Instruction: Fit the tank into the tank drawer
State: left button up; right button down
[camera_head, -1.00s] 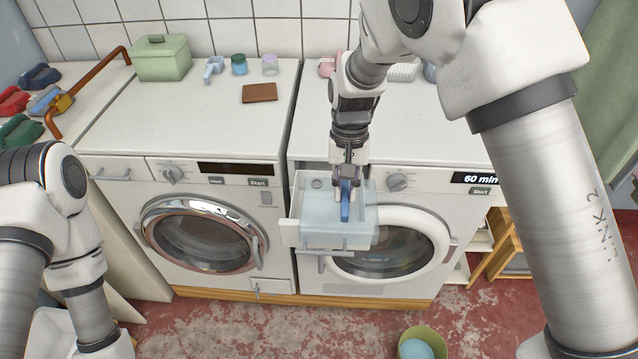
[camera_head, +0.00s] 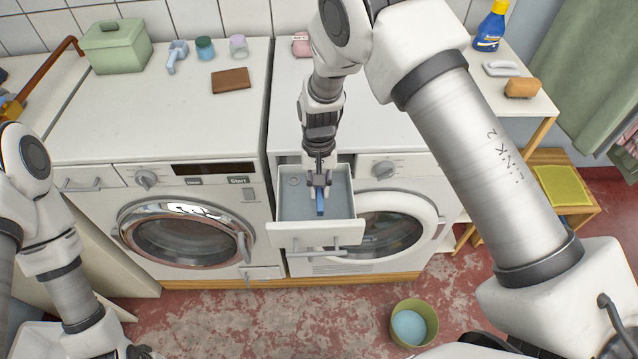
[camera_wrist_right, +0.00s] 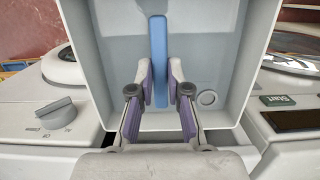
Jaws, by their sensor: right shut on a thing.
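My right gripper (camera_head: 320,190) is shut on the blue handle (camera_head: 320,206) of the pale, see-through blue tank (camera_head: 301,208). The tank is down inside the white tank drawer (camera_head: 317,236), which is pulled out from the upper front of the right machine. The right wrist view shows the fingers (camera_wrist_right: 160,85) on both sides of the blue handle (camera_wrist_right: 159,45), with pale blue-grey surfaces around it. I cannot tell whether the tank rests fully on the drawer floor. The left arm is at the left edge; its gripper is out of view.
The drawer sticks out over the right machine's round door (camera_head: 385,228). The left machine (camera_head: 190,230) stands beside it. A green bucket (camera_head: 414,322) is on the red floor. A green box (camera_head: 117,47) and a brown block (camera_head: 231,80) lie on the left top.

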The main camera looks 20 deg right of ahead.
jog(key=shift+s+r, duration=0.1)
jog(key=shift+s, duration=0.05)
jog(key=c, duration=1.1)
grip_release()
jog(key=shift+c, duration=0.2)
notch_tip(320, 180, up, 12)
jog(key=w+b, duration=0.2)
jog(key=b, duration=0.1)
jog(key=shift+d, duration=0.25)
